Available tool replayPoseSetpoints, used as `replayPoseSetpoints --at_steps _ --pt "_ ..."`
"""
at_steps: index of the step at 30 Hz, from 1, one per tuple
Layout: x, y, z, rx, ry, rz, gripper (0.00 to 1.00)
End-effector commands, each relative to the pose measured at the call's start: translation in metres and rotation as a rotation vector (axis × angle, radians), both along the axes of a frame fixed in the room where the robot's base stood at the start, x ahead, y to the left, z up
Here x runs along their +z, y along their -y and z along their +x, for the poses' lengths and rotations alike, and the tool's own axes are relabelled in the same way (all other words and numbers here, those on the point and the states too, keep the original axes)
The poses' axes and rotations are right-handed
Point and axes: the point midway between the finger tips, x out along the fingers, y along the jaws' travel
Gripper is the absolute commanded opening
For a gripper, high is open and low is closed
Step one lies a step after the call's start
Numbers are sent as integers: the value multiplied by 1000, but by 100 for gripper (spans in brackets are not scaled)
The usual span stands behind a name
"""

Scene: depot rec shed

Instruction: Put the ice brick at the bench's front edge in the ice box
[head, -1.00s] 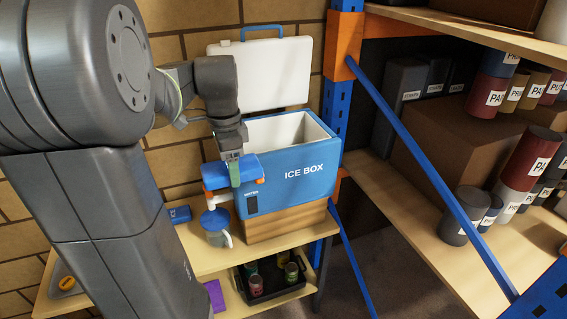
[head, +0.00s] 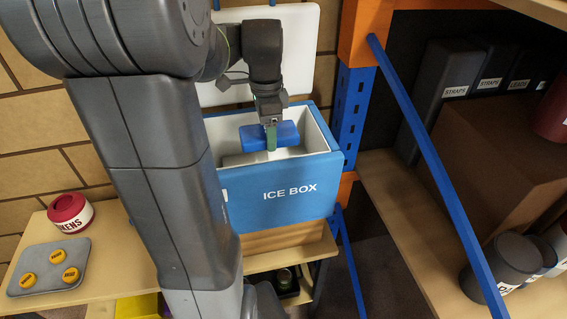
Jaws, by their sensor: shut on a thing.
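The ice box (head: 285,190) is a blue chest with a white inside, standing on a wooden block on the bench. Its white lid (head: 300,50) is up against the wall behind it. My gripper (head: 271,140) points down over the open box. It is shut on the blue ice brick (head: 288,132), which is held level at about the height of the box's rim. Whether the brick is above or just inside the opening is hard to tell. Part of the box's left side is hidden behind my arm.
On the bench (head: 105,280) at left are a red tub (head: 70,212) and a grey tray (head: 45,268) with several yellow discs. A blue and orange rack post (head: 352,110) stands close to the box's right. Shelves with cans and dark boxes are further right.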

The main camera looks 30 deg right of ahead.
Motion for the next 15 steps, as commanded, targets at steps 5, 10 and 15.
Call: replayPoseSetpoints --at_steps 5,10,15 --pt "-24 0 0 0 1 0 33" --pt "-46 -1 -1 0 -5 2 33" --pt "-76 -1 -1 0 -3 2 33"
